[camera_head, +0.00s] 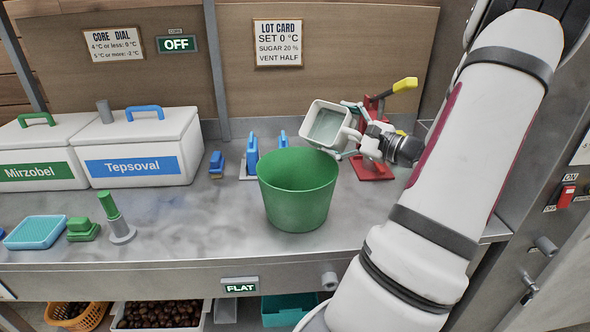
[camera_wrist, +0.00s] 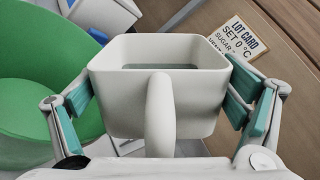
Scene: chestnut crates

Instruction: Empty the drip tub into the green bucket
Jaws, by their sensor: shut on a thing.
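The drip tub (camera_head: 325,126) is a white square tub with a side handle. My gripper (camera_head: 350,132) is shut on it and holds it up above the counter, just behind and right of the green bucket's rim, tilted in the head view. Some greyish contents show inside it. In the wrist view the tub (camera_wrist: 160,100) sits between the teal finger pads of my gripper (camera_wrist: 158,105), handle towards the camera.
A red stand (camera_head: 374,168) with a yellow lever is behind my gripper. White lidded boxes Tepsoval (camera_head: 145,150) and Mirzobel (camera_head: 38,155) are at the left.

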